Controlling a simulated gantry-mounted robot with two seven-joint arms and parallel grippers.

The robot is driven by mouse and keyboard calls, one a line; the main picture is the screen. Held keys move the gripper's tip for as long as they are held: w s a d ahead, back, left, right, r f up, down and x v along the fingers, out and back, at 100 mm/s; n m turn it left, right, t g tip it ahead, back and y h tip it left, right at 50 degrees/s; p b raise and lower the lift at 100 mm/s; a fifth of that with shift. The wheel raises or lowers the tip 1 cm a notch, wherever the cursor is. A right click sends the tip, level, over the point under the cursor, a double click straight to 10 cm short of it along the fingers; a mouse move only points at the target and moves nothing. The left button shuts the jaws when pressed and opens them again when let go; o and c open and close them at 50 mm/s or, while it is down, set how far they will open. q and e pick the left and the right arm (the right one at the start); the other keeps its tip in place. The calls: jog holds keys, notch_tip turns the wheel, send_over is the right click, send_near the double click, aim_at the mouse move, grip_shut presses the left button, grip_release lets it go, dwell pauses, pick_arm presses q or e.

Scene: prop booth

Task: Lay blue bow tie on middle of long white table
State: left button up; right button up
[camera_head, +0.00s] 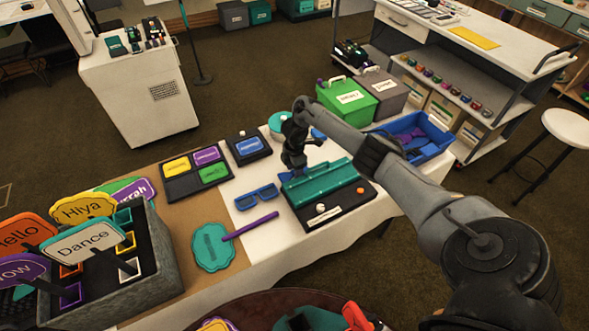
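The white-covered table top (278,232) runs across the middle of the view. My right gripper (293,168) points down over it, just behind a teal tray-like prop on a black base (325,190). A small blue patch (285,177) shows at its fingertips; I cannot tell whether this is the bow tie or whether the fingers hold it. Another blue piece (318,134) lies partly hidden behind my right arm and may be the bow tie. The finger opening is too small and dark to read. My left gripper is not in view.
A dark board with coloured labels (196,172) is further left. A blue bin (440,136) stands at the right end. A grey sign box (165,255) fills the lower left.

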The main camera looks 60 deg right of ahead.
jog(key=shift+r, duration=0.1)
pick_arm(q)
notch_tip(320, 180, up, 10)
jog(key=p, duration=0.9)
jog(key=shift+p, duration=0.35)
pick_arm(e)
notch_tip(320, 180, up, 12)
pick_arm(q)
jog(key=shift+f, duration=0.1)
pick_arm(e)
jog(key=shift+r, duration=0.1)
